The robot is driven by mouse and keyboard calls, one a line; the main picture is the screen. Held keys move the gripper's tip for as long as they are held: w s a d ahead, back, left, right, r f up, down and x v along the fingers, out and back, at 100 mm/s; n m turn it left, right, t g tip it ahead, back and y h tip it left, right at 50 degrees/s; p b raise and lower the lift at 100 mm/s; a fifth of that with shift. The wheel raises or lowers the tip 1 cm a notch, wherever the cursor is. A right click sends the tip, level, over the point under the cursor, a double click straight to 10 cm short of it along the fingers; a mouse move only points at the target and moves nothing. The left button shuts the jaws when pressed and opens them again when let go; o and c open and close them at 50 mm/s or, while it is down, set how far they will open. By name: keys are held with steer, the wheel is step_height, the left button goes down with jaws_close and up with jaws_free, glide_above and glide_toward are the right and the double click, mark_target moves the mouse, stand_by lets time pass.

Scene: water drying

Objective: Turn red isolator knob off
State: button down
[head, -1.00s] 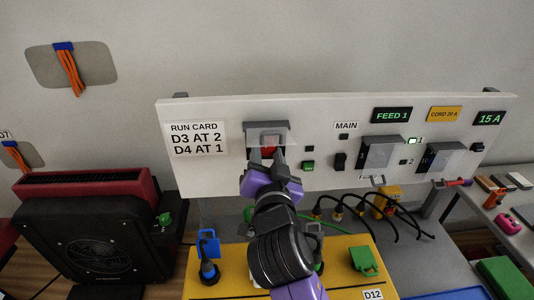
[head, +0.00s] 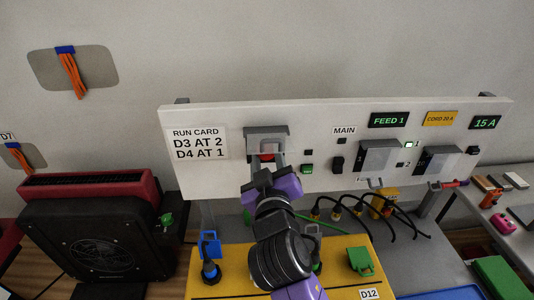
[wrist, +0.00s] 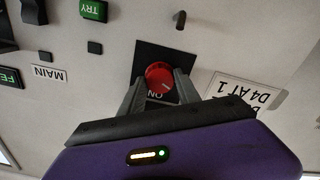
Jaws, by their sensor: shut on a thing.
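The red isolator knob (head: 267,156) sits on a dark square plate under a grey hood, left of centre on the white panel. In the wrist view the round red knob (wrist: 159,74) shows between my two fingers, with an "ON" label just below it in the picture. My gripper (head: 268,163) is shut on the knob, one finger on each side; the wrist view shows the same gripper (wrist: 160,88). The knob's exact angle is hard to read, and its lower part is partly hidden by the fingers in the head view.
The run card (head: 196,143) is left of the knob. A yellow box (head: 340,276) with plugs stands below the panel.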

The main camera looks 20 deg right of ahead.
steer(key=n+p, duration=0.2)
steer(key=n, duration=0.2)
steer(key=shift+n, duration=0.4)
steer(key=shift+f, duration=0.1)
steer(key=c, duration=0.9)
jaws_free()
steer(key=shift+o, duration=0.2)
steer(key=b+v, duration=0.2)
steer(key=v, duration=0.5)
steer(key=shift+s, duration=0.35)
steer(key=shift+a, duration=0.1)
